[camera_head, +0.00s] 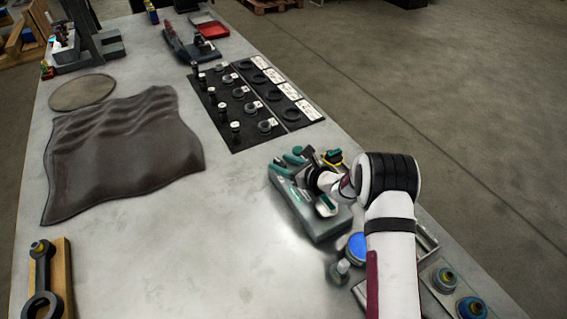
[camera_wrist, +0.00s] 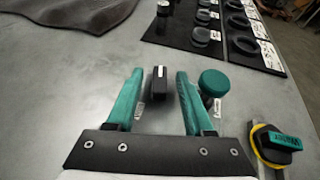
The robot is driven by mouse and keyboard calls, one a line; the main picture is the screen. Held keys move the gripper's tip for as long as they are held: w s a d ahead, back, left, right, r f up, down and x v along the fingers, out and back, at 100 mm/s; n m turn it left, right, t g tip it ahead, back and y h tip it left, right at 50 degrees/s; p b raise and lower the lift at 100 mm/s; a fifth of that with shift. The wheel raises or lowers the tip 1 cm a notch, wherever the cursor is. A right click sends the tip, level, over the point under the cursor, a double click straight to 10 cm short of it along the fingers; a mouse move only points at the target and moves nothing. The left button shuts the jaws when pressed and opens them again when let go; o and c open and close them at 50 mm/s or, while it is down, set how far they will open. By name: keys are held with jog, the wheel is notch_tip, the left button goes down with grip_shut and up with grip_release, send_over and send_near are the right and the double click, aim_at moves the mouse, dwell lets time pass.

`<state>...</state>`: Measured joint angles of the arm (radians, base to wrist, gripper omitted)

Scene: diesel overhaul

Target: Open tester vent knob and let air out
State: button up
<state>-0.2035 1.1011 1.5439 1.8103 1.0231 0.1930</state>
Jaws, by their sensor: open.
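The tester (camera_head: 318,228) is a grey and teal unit on the right part of the bench in the head view, partly hidden by my arm. My gripper (camera_wrist: 157,78) is open, with teal fingers apart in the wrist view. A small upright black part (camera_wrist: 159,88) shows in the gap between the fingers; I cannot tell its distance. A round teal knob (camera_wrist: 212,83) stands just right of the right finger. A black knob with a teal handle and yellow ring (camera_wrist: 277,146) is further right. No contact is clear. I cannot tell for certain which is the vent knob.
Black mats (camera_head: 222,122) with several small parts and rings lie beyond the tester. A dark cloth (camera_head: 125,150) lies at left. A blue round lid (camera_head: 357,246) and a tray (camera_head: 427,243) are near the right edge. The front middle of the bench is clear.

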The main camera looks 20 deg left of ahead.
jog(key=shift+c, duration=0.3)
grip_shut()
jog(key=shift+s+a+m+t+h, duration=0.15)
jog(key=shift+m+t+h, duration=0.15)
jog(key=shift+m+t, duration=0.2)
jog(key=shift+m+t+h, duration=0.6)
jog(key=shift+m+t, duration=0.1)
jog(key=shift+m, duration=0.1)
jog(key=shift+o, duration=0.3)
grip_release()
